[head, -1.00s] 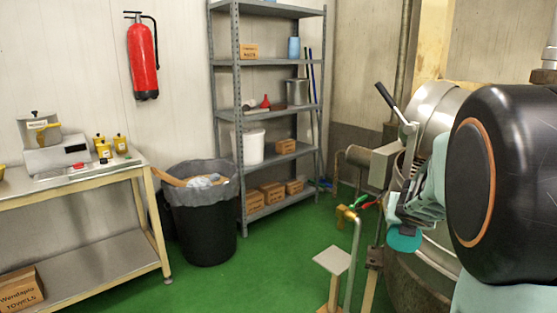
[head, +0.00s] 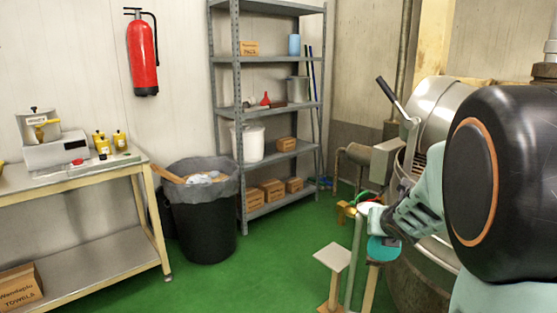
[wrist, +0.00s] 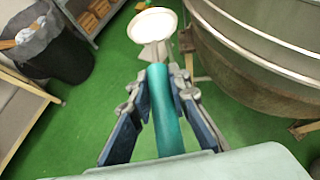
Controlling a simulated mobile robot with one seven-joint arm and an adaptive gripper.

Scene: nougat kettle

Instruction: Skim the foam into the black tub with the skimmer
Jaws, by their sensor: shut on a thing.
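My gripper (wrist: 158,84) is shut on the teal handle of the skimmer (wrist: 166,115). The skimmer's round head (wrist: 153,24) is out ahead of the fingers, its face white; I cannot tell for sure how much of that is foam. In the head view my gripper (head: 388,222) is left of the kettle (head: 440,107), and the skimmer's pale head (head: 369,207) shows beside it, outside the kettle. The kettle's wall also shows in the wrist view (wrist: 270,60); its contents are hidden. A black tub (head: 203,232) with a grey liner stands on the floor, apart from the skimmer.
A small stand (head: 333,257) and a pipe stand before my gripper. A steel table (head: 85,255) is at the left, a grey shelf (head: 267,110) behind the tub. Green floor (head: 270,255) is free between tub and stand. A stick and crumpled material lie in the tub.

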